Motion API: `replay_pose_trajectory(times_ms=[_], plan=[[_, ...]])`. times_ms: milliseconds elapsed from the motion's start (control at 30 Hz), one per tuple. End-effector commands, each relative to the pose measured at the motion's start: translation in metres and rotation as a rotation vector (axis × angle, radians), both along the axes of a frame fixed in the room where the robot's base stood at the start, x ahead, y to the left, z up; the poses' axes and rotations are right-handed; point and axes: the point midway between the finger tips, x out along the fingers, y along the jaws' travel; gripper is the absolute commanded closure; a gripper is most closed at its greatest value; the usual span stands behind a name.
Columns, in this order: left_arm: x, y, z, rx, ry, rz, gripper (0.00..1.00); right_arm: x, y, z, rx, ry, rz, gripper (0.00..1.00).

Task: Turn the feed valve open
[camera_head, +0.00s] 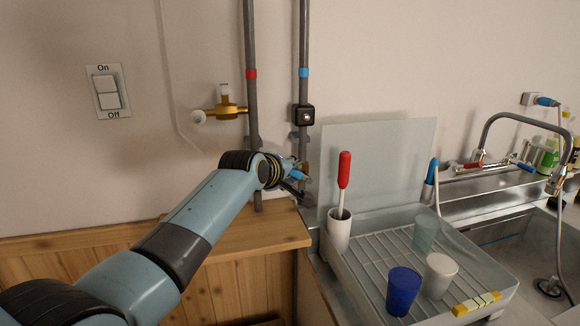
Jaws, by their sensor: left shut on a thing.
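My left arm comes in from the lower left, and its gripper (293,182) is at the lower part of the blue-banded pipe (304,40). The gripper is shut on a small blue valve handle (299,175) there. The gripper and wrist hide most of the valve body, so how far the handle is turned cannot be told. A brass valve with a white knob (225,107) sits higher up, beside the red-banded pipe (250,40), apart from the gripper. My right gripper is not in view.
A wooden ledge (240,235) lies below the gripper. Right of it, a dish rack (380,265) holds a blue cup (403,291), a white cup (439,275) and a red-handled brush (344,170). A black box (304,115) is on the pipe above. A sink (520,255) is far right.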

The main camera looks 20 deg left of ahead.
Motion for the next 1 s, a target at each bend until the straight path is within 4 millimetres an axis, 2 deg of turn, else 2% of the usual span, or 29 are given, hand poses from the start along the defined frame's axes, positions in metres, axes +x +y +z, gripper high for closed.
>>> replay_pose_trajectory(times_ms=[267, 300, 467, 800, 1000], plan=[[0.000, 0.000, 0.000, 0.001, -0.001, 0.000, 1.00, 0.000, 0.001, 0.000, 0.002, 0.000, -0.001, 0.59], [0.000, 0.000, 0.000, 0.001, -0.001, 0.000, 0.79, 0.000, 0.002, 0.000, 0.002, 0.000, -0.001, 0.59], [0.000, 0.000, 0.000, 0.000, -0.001, 0.000, 0.58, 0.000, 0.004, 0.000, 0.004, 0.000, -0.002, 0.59], [-0.003, 0.000, 0.002, 0.000, -0.002, 0.000, 0.58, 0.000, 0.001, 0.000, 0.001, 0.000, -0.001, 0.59], [-0.026, 0.002, 0.011, 0.000, -0.003, 0.001, 0.58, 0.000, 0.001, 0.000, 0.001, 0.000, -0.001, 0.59]])
